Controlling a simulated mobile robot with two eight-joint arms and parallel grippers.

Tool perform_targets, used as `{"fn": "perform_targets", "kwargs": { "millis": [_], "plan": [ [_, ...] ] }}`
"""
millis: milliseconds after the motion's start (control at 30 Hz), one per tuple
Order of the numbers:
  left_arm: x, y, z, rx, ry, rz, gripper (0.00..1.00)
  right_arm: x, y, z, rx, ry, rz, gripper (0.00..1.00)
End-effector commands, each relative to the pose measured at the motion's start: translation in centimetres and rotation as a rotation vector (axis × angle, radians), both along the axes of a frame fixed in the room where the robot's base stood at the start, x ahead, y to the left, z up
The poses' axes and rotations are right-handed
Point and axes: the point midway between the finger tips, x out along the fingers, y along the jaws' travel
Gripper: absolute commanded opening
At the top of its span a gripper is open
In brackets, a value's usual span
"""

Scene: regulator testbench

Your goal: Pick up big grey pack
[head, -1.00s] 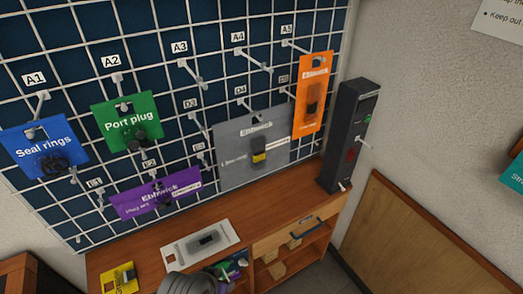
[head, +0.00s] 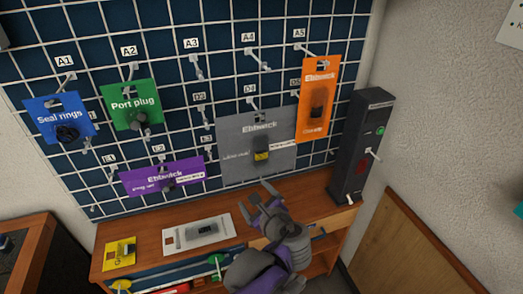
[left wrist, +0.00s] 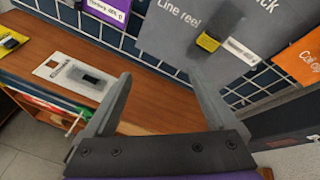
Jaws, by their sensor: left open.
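The big grey pack (head: 235,150) hangs on the wire grid below the D4 label, with a small black and yellow item on its front. In the left wrist view the grey pack (left wrist: 180,30) fills the top middle and its upper part is cut off. My left gripper (head: 262,192) is open and empty, just below the grey pack and in front of it, above the bench. Its two fingers stand apart in the left wrist view (left wrist: 160,95), with the pack beyond them. My right gripper is not in view.
An orange pack (head: 318,100) hangs right of the grey one, partly over its edge; a purple pack (head: 150,178) hangs to its left. A dark upright box (head: 358,150) stands on the right. A white pack (head: 180,236) and a yellow pack (head: 119,254) lie on the bench.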

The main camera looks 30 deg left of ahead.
Motion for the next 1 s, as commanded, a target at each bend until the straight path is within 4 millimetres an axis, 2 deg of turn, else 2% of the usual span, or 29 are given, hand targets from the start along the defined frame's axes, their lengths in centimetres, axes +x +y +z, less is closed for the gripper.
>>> {"fn": "perform_targets", "kwargs": {
  "millis": [33, 100, 200, 300, 367, 600, 833, 1000],
  "plan": [
    [1.7, -0.5, 1.2, 0.144, 0.044, -0.051, 0.91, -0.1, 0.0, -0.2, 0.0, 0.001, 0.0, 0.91],
    [3.4, -1.0, 2.9, 0.323, 0.1, -0.099, 0.91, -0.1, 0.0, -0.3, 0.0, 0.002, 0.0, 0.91],
    [4.9, -1.9, 4.6, 0.504, 0.155, -0.135, 0.91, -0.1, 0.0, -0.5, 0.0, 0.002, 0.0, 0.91],
    [5.9, -2.3, 5.7, 0.603, 0.185, -0.148, 0.91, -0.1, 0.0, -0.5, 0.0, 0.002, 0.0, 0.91],
    [6.4, -2.0, 5.9, 0.629, 0.194, -0.15, 0.91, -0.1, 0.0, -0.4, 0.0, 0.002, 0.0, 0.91],
    [8.9, 0.8, 6.1, 0.636, 0.196, -0.149, 0.91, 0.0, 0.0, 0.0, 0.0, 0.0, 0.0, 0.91],
    [10.2, 2.1, 6.0, 0.633, 0.194, -0.15, 0.91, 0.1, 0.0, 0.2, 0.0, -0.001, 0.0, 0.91],
    [12.3, 3.6, 5.8, 0.633, 0.194, -0.15, 0.91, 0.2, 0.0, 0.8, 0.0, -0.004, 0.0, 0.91]
  ]
}}
